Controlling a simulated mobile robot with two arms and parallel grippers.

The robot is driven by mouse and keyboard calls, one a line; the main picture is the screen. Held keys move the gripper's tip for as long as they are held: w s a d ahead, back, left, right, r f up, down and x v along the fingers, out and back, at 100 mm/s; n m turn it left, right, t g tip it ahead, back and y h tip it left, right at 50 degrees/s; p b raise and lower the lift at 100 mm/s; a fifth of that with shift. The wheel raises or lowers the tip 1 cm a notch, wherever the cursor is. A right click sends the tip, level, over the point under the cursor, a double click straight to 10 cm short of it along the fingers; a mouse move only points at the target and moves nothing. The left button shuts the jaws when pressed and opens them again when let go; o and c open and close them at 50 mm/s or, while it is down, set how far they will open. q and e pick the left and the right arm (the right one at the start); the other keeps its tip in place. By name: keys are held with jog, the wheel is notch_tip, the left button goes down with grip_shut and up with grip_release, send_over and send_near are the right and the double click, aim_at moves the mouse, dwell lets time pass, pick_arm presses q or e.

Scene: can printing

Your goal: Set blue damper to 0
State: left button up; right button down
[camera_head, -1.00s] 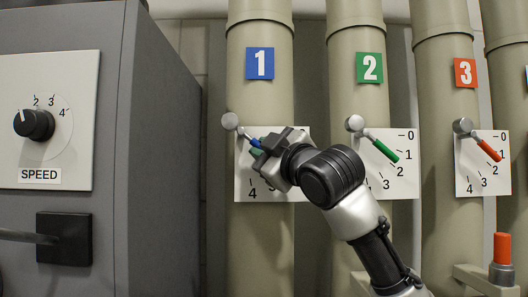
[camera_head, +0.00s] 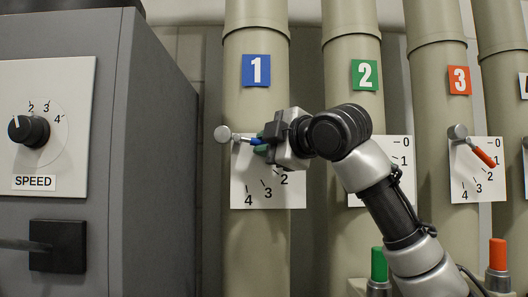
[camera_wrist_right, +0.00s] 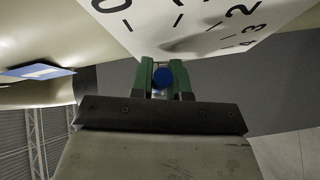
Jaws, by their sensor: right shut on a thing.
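The blue damper lever (camera_head: 252,140) is on pipe 1, under the blue number 1 sign (camera_head: 256,70). It points right from its round grey pivot (camera_head: 222,134), close to level with a slight downward tilt. My right gripper (camera_head: 262,142) is shut on the lever's blue handle. In the right wrist view the blue handle end (camera_wrist_right: 162,78) sits between my green fingers. The scale plate (camera_head: 268,192) shows 2, 3 and 4 below the gripper; its upper right is hidden behind my gripper. The wrist view shows a 0 on the scale plate (camera_wrist_right: 185,22). My left gripper is out of view.
Pipe 2 (camera_head: 350,32) and pipe 3 (camera_head: 438,120) stand to the right; the green lever is hidden behind my arm. The red lever (camera_head: 482,155) points down right. A grey cabinet (camera_head: 150,150) with a SPEED dial (camera_head: 30,131) stands left.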

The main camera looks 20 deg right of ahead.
jog(key=shift+r+n+g+h, duration=0.45)
jog(key=shift+n+g, duration=0.15)
jog(key=shift+n, duration=0.2)
jog(key=c, duration=1.4)
grip_release()
jog(key=o, duration=0.3)
jog(key=shift+s+r, duration=0.15)
jog(key=shift+d, duration=0.1)
